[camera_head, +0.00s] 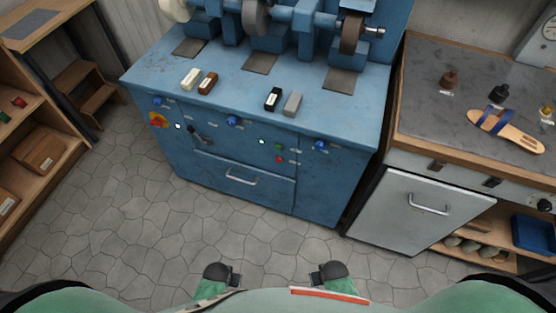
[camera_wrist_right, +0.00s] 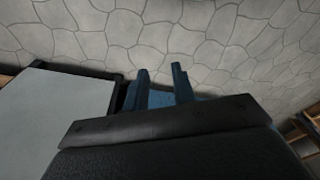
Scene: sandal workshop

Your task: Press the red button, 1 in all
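A small red button (camera_head: 279,159) sits on the front of the blue machine cabinet (camera_head: 187,143), right of its middle. A green button (camera_head: 278,146) is just above it. My left gripper (camera_head: 236,279) and my right gripper (camera_head: 314,278) are low in the head view, over the floor and well apart from the cabinet. In the right wrist view my right gripper (camera_wrist_right: 158,74) has its two fingers apart with nothing between them. The left fingers are too small to tell their state.
A red and yellow fitting (camera_head: 157,120) and blue knobs (camera_head: 232,121) are on the cabinet front. Blocks lie on its top below grinding wheels. A workbench (camera_head: 425,75) with a sandal (camera_head: 505,130) stands at right, shelves (camera_head: 60,125) at left. The stone floor (camera_head: 150,235) before the cabinet is clear.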

